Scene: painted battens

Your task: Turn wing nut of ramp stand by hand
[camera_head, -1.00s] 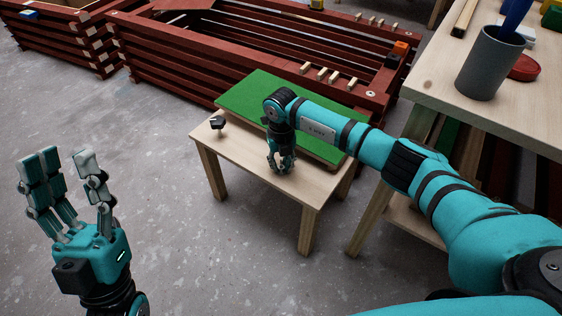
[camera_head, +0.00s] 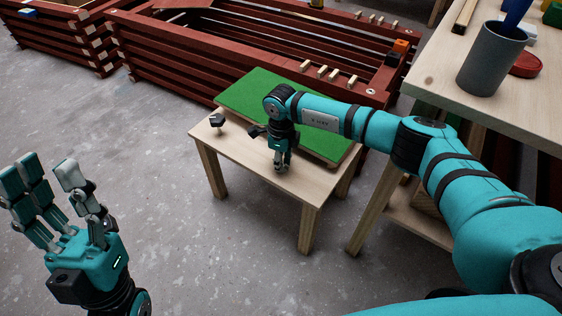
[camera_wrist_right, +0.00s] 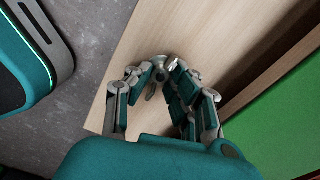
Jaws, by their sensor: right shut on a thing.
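My right gripper (camera_head: 281,168) points down at the near edge of a low wooden table (camera_head: 240,155). In the right wrist view its fingers (camera_wrist_right: 160,66) close around a small metal piece (camera_wrist_right: 152,91), which looks like the wing nut. The fingers hide most of it, and I cannot tell its angle. A green-topped board (camera_head: 250,97) lies on the table behind the gripper, partly covered by my right arm; its green top also shows in the wrist view (camera_wrist_right: 285,130). My left gripper (camera_head: 48,172) is open and empty above the floor, far left of the table.
A small black object (camera_head: 217,121) sits at the table's left corner. Red slatted timber frames (camera_head: 165,65) stand behind. A workbench (camera_head: 435,80) with a grey cup (camera_head: 490,62) and a red lid (camera_head: 526,65) is at the right. The floor at left is clear.

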